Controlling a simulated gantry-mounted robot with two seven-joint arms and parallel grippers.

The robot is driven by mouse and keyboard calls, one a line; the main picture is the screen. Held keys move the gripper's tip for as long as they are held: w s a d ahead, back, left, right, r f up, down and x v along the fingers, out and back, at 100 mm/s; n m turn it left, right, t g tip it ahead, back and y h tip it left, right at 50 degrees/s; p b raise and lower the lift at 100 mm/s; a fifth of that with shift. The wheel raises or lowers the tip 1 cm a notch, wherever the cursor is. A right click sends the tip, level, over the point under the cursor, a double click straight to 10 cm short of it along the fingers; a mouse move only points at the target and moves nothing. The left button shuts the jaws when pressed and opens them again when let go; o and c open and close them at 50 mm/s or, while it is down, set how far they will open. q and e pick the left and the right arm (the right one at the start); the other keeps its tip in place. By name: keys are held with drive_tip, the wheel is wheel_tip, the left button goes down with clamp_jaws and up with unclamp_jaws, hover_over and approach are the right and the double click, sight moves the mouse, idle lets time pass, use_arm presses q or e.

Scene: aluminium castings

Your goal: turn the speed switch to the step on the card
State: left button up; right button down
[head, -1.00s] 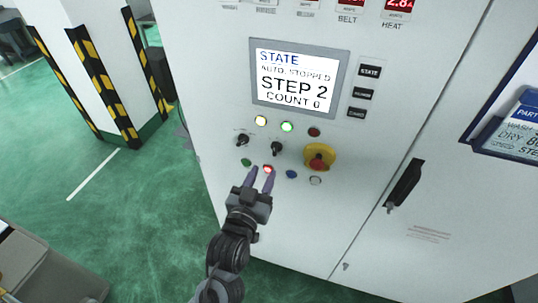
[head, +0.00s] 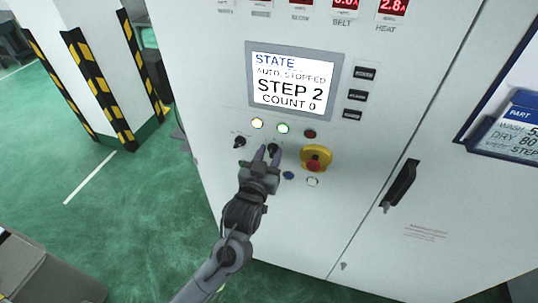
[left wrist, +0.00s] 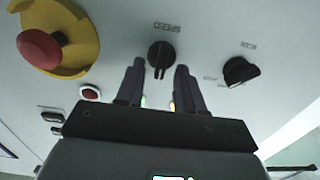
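The speed switch (head: 274,147) is a black rotary knob on the white cabinet front, below the screen, partly hidden by my fingers in the head view. My left gripper (head: 267,152) is open at it. In the left wrist view the knob (left wrist: 161,54) lies between the two separated fingertips, its pointer towards the gripper; I cannot tell whether they touch it. The screen (head: 291,84) reads STATE, AUTO, STOPPED, STEP 2, COUNT 0. The card (head: 514,125) at the right edge shows PART, WASH, DRY and STEP; its step number is cut off. My right gripper is out of view.
A second black rotary switch (head: 239,142) sits left of the speed switch. A red emergency stop (head: 315,160) on a yellow base is close on the right. Lit lamps (head: 283,128) sit above, and a blue button (head: 289,175) below. A door handle (head: 401,185) is further right.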

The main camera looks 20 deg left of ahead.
use_arm(q)
clamp_jaws()
drive_tip(key=shift+r+m+p, duration=0.15)
drive_tip(key=shift+m+p, duration=0.35)
drive_tip(key=shift+p, duration=0.3)
drive_tip(key=m+p, duration=0.1)
drive_tip(key=p, duration=0.1)
drive_tip(key=m+p, duration=0.3)
drive_tip(key=shift+d+p, duration=0.25)
drive_tip(key=shift+p, duration=0.15)
drive_tip(key=m+p, duration=0.2)
drive_tip(key=shift+m, duration=0.3)
drive_tip(key=shift+d+f+m+p, duration=0.15)
drive_tip(key=shift+f+m+p, duration=0.15)
drive_tip(key=shift+m+p, duration=0.45)
